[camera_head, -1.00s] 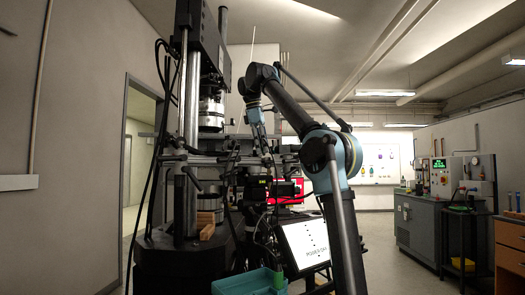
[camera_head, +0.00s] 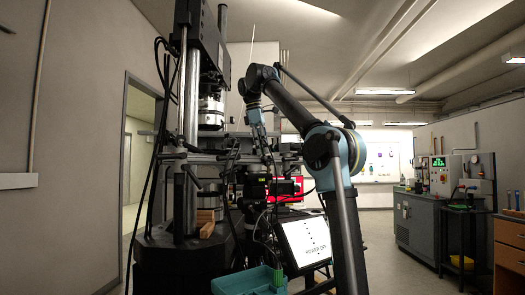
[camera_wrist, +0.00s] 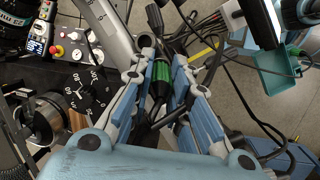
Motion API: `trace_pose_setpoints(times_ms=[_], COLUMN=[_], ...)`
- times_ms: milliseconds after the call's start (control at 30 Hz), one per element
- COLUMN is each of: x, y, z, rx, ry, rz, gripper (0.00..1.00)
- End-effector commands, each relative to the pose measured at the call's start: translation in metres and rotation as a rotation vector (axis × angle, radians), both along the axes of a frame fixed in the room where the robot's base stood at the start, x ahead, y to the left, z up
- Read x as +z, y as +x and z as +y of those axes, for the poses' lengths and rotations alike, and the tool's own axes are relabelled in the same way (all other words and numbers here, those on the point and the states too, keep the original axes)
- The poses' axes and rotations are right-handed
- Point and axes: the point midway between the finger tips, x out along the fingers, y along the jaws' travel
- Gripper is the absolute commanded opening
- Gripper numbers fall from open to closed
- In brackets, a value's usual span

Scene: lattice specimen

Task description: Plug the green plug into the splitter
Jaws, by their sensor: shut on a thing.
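In the wrist view my gripper (camera_wrist: 162,75) has its two blue-padded fingers closed on the green plug (camera_wrist: 162,72), a black cylindrical connector with a green band. Its body lies lengthwise between the fingertips. The splitter cannot be made out clearly among the dark cables. In the head view my gripper (camera_head: 268,150) hangs in front of the test machine, and the plug is too small to tell.
Several black cables (camera_wrist: 205,25) crowd the space beyond and right of the fingers. A teal bin (camera_head: 243,281) stands low in front, beside a tilted white screen (camera_head: 305,242). The test frame's column (camera_head: 188,120) stands left. A knobbed control panel (camera_wrist: 75,50) lies left in the wrist view.

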Motion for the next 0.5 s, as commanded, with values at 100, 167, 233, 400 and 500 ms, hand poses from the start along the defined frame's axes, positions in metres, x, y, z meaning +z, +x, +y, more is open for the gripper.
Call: trace_pose_setpoints(times_ms=[100, 167, 233, 400, 500], x=[-0.0014, -0.0022, -0.0030, -0.0049, -0.0055], y=[0.0003, 0.0004, 0.0006, 0.0008, 0.0009], z=[-0.0003, -0.0005, -0.0005, -0.0009, -0.0010], rx=[0.000, 0.000, 0.000, 0.000, 0.000], ry=[0.000, 0.000, 0.000, 0.000, 0.000], rz=[0.000, 0.000, 0.000, 0.000, 0.000], gripper=[0.00, 0.00, 0.00, 0.00, 0.00])
